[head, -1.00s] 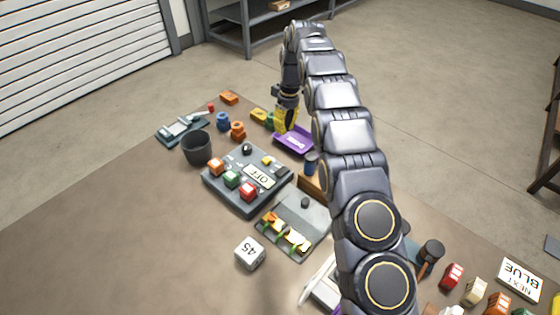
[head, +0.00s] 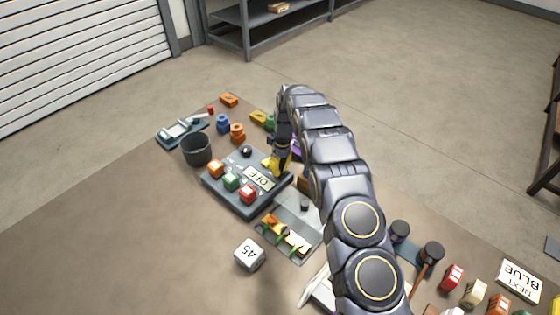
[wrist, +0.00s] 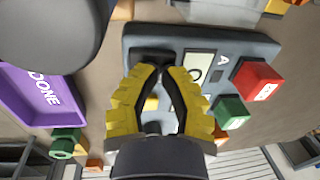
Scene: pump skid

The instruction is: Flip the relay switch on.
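The dark grey panel (head: 238,205) stands on the table with an "OFF" display (head: 259,178). My gripper (head: 275,169) points down over the panel's right part, beside the display. In the wrist view, my yellow fingers (wrist: 164,70) come together at their tips, with nothing seen held. A small yellow piece (wrist: 151,103) on the panel shows between them. I cannot tell which part is the relay switch, or whether the tips touch the panel.
A dark cup (head: 197,150) stands left of the panel. A grey tray (head: 310,208) with small parts lies close on the right. A purple "DONE" tray (wrist: 38,95) is beside the gripper. A white "45" cube (head: 249,254) stands in front. The table's front left is clear.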

